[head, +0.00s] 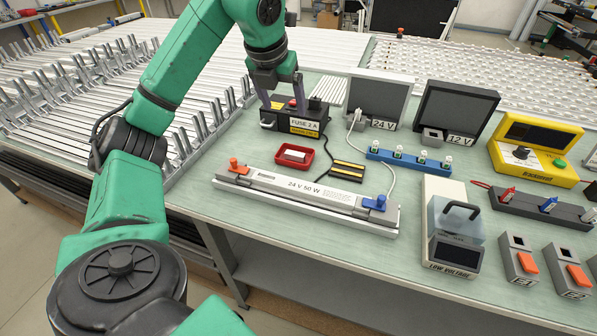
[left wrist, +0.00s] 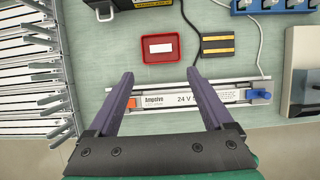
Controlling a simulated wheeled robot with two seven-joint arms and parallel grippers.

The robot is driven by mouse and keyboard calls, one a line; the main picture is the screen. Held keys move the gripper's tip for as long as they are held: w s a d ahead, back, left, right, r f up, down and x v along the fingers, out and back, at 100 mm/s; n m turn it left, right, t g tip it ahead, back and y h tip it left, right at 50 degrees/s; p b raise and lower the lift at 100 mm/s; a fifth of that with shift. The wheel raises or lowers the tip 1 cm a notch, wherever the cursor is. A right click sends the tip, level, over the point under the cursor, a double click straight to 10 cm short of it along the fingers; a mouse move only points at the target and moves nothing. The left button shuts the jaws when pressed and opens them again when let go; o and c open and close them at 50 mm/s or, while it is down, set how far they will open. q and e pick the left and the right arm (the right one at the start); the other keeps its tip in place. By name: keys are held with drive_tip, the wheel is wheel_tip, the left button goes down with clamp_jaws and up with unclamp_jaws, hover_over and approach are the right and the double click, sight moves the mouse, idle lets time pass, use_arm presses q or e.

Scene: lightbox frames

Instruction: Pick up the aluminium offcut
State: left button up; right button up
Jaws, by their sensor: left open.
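A small pale rectangular piece (head: 294,156) lies in a shallow red tray (head: 309,162); it may be the aluminium offcut, but its material is unclear. The piece (left wrist: 161,48) and red tray (left wrist: 177,58) also show in the left wrist view, just beyond the fingertips. My left gripper (head: 283,106) has two purple fingers, spread apart with nothing between them. In the head view it overlaps the black fuse box (head: 312,117). The left wrist view shows the open fingers (left wrist: 160,74) pointing toward the tray, over the lamp bar. My right gripper is not in view.
A long 24 V 50 W lamp bar (head: 300,189) lies in front of the tray. A black block with yellow stripes (head: 347,171) is to the tray's right. A blue terminal strip (head: 408,160) and grey panels (head: 379,97) stand beyond. Slatted metal racks (head: 60,100) fill the left.

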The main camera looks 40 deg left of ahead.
sight(295, 153)
use_arm(q)
drive_tip(key=b+x, duration=0.1)
drive_tip(key=x, duration=1.1)
drive_tip(key=s+b+x, duration=0.1)
drive_tip(key=x, duration=0.5)
drive_tip(key=shift+w+f+b, duration=0.2)
drive_tip(key=shift+f+b, duration=0.1)
drive_tip(key=shift+f, duration=0.2)
drive_tip(key=c, duration=1.1)
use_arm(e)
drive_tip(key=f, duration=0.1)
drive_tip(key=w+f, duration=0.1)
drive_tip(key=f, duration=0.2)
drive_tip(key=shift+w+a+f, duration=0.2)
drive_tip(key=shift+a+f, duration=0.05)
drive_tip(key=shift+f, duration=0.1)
